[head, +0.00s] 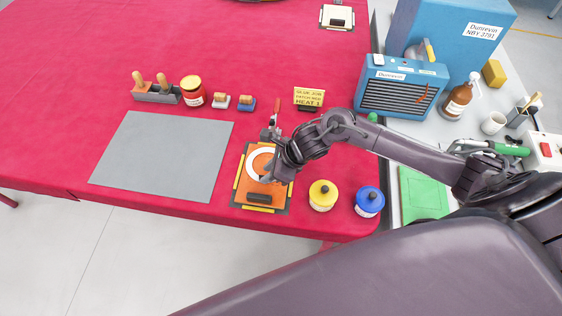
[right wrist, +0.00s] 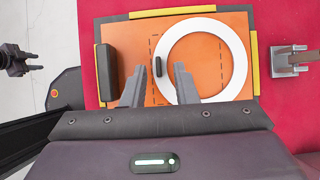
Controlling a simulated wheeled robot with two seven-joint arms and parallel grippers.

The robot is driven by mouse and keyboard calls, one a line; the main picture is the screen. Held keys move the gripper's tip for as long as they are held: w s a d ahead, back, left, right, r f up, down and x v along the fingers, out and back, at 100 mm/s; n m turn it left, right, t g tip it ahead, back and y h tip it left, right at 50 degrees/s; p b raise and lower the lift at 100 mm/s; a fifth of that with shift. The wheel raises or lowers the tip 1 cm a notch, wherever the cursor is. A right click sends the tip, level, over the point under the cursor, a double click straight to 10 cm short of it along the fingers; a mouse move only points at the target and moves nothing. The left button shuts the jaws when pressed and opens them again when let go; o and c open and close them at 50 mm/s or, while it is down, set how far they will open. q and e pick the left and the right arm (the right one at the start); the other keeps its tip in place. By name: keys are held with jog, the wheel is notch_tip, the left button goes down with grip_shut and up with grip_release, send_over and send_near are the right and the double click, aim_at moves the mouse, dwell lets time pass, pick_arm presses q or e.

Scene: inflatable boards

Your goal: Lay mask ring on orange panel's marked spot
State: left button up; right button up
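The orange panel (head: 240,197) lies near the table's front edge, with a dark handle block at its near end; it also shows in the right wrist view (right wrist: 134,37). The white mask ring (head: 254,163) lies flat on it. In the right wrist view the ring (right wrist: 240,60) sits to the right of the dashed outline's middle, overlapping the outline. A small dark tab stands on its left side. My right gripper (right wrist: 158,68) is open, its fingers apart either side of the tab. My left gripper (right wrist: 36,61) shows small at the right wrist view's left edge, its fingers apart.
A grey sheet (head: 165,155) lies left of the panel. A yellow pot (head: 322,195) and a blue pot (head: 369,201) stand to its right. A red-labelled jar (head: 192,91), rollers and a small yellow sign (head: 309,97) stand behind.

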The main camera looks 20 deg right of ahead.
jog(key=b+v, duration=0.1)
jog(key=v, duration=0.9)
jog(key=shift+s+b, duration=0.15)
jog(key=shift+b, duration=0.2)
